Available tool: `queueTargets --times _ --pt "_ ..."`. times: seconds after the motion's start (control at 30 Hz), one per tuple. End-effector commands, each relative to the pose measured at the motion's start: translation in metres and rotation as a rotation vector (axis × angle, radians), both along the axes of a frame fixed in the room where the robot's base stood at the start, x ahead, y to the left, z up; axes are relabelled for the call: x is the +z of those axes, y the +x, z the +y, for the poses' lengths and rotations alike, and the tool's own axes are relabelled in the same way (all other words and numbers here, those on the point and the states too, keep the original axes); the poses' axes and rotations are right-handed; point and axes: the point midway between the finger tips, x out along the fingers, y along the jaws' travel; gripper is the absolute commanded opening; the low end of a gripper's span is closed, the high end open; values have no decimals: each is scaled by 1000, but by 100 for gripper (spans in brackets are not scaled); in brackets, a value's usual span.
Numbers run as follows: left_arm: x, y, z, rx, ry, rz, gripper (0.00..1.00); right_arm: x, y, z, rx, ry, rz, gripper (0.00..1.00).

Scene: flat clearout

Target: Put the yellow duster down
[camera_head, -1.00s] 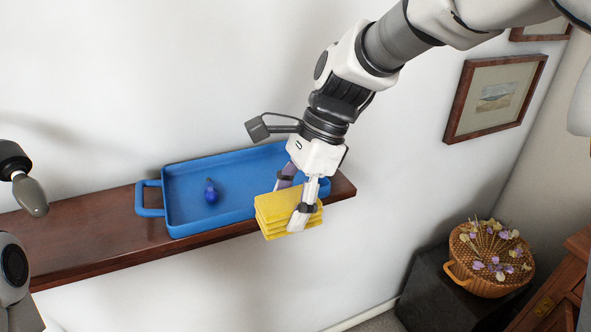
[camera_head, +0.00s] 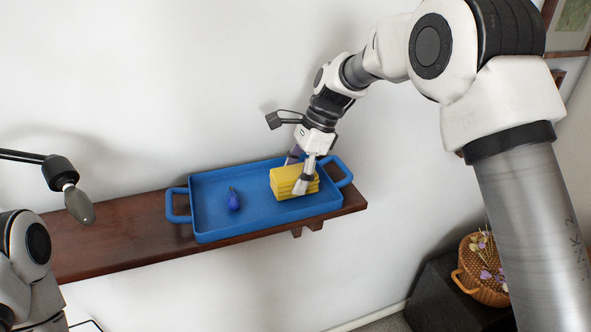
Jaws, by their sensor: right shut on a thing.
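The yellow duster (camera_head: 288,181) is a folded, layered yellow block. My right gripper (camera_head: 301,176) is shut on it, one finger on its near right side, the other partly hidden behind it. The duster is over the right half of the blue tray (camera_head: 210,219); whether it touches the tray floor I cannot tell. My left arm shows at the left edge, but its gripper fingers are not in view.
A small dark blue object (camera_head: 234,201) lies in the tray's left half. The tray stands on a brown wall shelf (camera_head: 120,238). Tray floor between the blue object and the duster is clear. A wicker basket (camera_head: 484,270) stands on a dark box at lower right.

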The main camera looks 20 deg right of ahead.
Motion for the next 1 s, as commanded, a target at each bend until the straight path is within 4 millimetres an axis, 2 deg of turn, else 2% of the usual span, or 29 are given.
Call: queueTargets --times 0.37,0.4,0.43,0.47,0.83,1.0 --pt "3 0 0 0 0 0 40 -6 0 0 1 0 -1 34" --pt "2 0 0 0 0 0 40 -7 0 0 0 0 -2 72" --pt "2 0 0 0 0 0 40 -7 0 0 0 0 -2 83" --pt "2 0 0 0 0 0 40 -7 0 0 0 0 -2 87" --pt "0 0 0 0 0 0 40 -4 0 0 1 0 -3 87" --pt "-5 0 0 0 0 0 40 22 1 -11 0 1 -7 87"
